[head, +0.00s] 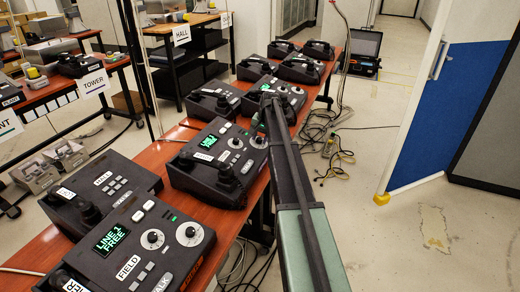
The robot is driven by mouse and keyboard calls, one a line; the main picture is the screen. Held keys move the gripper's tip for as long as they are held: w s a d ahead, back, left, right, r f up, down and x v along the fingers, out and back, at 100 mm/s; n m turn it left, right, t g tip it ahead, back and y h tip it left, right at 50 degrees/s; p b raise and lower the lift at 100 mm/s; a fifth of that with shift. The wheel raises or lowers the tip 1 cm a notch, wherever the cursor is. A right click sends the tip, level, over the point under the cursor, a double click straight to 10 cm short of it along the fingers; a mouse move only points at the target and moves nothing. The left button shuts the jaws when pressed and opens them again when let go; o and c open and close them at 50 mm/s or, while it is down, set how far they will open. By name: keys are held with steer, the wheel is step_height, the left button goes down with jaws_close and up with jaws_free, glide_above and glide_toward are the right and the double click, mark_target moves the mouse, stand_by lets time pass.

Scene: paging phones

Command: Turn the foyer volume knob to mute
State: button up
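A row of dark paging phones stands on a reddish-brown table. No label that reads FOYER can be made out, so I cannot tell which knob is the foyer volume knob. My gripper (269,101) is at the far end of my arm, over or against the third phone (291,100) from the front. It hides part of that phone. A light round dial (296,90) shows on the phone, right of my gripper. The gripper is small and dark here; its fingers and any contact cannot be made out.
The nearest phone (174,262) reads FIELD and its screen says LINE 1 FREE. A second phone (205,178) with a lit screen and two dials stands behind it. More phones stand farther back. Cables (335,150) lie on the floor right of the table (35,255). A blue panel (435,120) stands at right.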

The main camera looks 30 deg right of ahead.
steer(key=shift+a+f, duration=0.1)
steer(key=shift+f, duration=0.15)
steer(key=c, duration=0.6)
steer(key=shift+w, duration=0.1)
steer(key=shift+c, duration=0.2)
steer(key=shift+n, duration=0.5)
steer(key=n, duration=0.3)
steer(key=shift+n, duration=2)
steer(key=o, duration=0.6)
